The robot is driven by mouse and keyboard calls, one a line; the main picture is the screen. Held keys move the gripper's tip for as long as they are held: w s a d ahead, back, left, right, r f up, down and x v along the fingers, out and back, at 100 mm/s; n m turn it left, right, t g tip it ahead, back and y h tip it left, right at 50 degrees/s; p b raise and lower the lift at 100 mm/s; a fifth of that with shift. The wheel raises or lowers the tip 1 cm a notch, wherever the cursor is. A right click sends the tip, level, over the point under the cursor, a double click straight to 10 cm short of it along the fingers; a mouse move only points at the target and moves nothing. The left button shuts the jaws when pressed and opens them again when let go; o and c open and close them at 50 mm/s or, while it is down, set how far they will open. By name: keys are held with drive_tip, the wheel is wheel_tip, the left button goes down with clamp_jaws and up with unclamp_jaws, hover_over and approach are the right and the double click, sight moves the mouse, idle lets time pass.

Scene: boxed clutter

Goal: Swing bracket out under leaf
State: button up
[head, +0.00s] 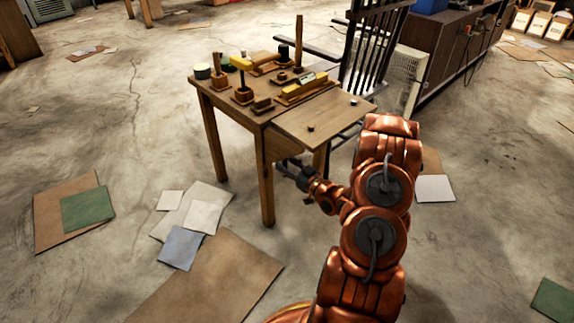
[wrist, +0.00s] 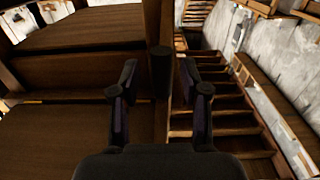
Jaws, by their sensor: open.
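A small wooden table (head: 262,118) stands in the middle of the head view. Its leaf (head: 322,122) is up at the right side, about level with the top, with two small dark knobs on it. My gripper (head: 287,168) is low beside the table, just below the leaf's near edge. In the wrist view my gripper (wrist: 160,92) is open, a finger on each side. A dark upright post (wrist: 160,68) shows between the fingertips, against a wooden upright. It may be the bracket's grip; I cannot tell whether it touches a finger. The bracket is mostly hidden under the leaf.
Wooden blocks and a yellow-topped piece (head: 241,65) stand on the tabletop. A dark slatted rack (head: 372,45) and a pale heater (head: 404,80) stand behind the leaf. Papers and cardboard (head: 215,280) lie on the floor.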

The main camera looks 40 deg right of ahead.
drive_tip(key=shift+s, duration=0.1)
drive_tip(key=s+d, duration=0.1)
drive_tip(key=s, duration=1)
drive_tip(key=shift+s, duration=0.4)
idle(0.4)
